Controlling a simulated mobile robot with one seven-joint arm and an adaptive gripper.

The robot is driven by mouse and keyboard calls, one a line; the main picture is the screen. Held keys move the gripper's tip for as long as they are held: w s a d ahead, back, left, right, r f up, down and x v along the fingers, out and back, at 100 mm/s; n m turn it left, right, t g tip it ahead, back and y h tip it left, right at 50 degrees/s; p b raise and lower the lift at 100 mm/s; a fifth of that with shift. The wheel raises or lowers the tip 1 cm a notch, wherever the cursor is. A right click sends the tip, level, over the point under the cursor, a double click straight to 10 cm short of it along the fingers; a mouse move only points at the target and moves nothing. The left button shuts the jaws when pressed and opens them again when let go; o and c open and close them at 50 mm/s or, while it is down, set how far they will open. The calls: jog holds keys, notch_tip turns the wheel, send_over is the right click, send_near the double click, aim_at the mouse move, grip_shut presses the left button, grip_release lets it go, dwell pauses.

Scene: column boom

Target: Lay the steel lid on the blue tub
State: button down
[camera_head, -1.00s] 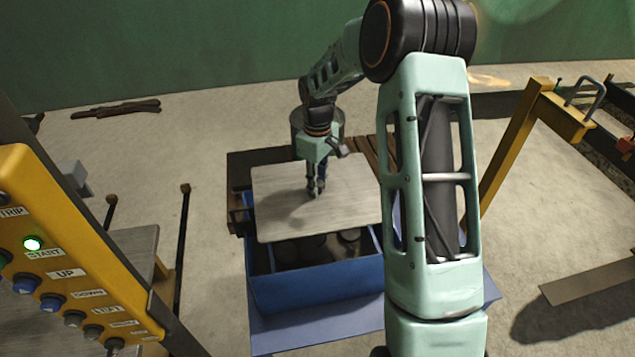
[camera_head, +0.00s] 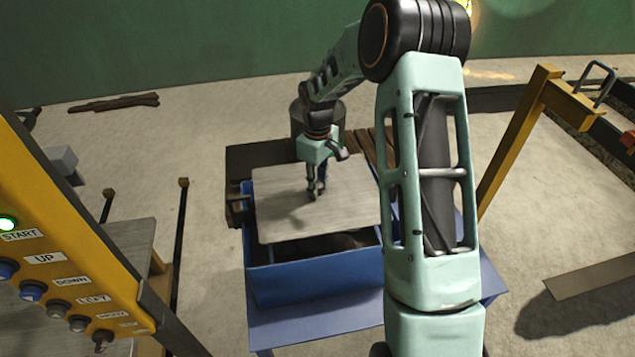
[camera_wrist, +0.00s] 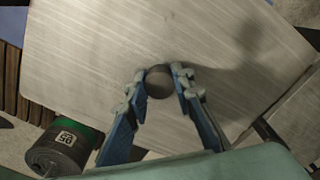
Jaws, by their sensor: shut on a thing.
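The steel lid (camera_head: 300,218) is a flat brushed-metal plate in the head view. It lies over the back part of the blue tub (camera_head: 320,285), whose front part shows open and dark inside. I cannot tell whether the lid touches the tub's rim. My gripper (camera_head: 315,196) is above the middle of the lid, shut on its small round knob. In the wrist view the two fingers of my gripper (camera_wrist: 163,75) close around the dark knob (camera_wrist: 158,85), and the lid (camera_wrist: 100,50) fills most of the picture. The tub's far side is hidden under the lid.
The tub stands on a blue table (camera_head: 300,327). A dark can with a green band (camera_wrist: 60,145) stands near the lid's edge. A yellow button panel (camera_head: 60,260) is at the left, and a yellow frame (camera_head: 515,140) at the right.

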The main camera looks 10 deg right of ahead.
jog(key=shift+f+b, duration=1.85)
jog(key=shift+f, duration=1.35)
jog(key=shift+f+b, duration=0.3)
jog(key=shift+f, duration=0.15)
jog(key=c, duration=1.7)
grip_release()
jog(key=shift+c, duration=0.2)
jog(key=shift+o, duration=0.7)
jog(key=shift+s+f, duration=0.1)
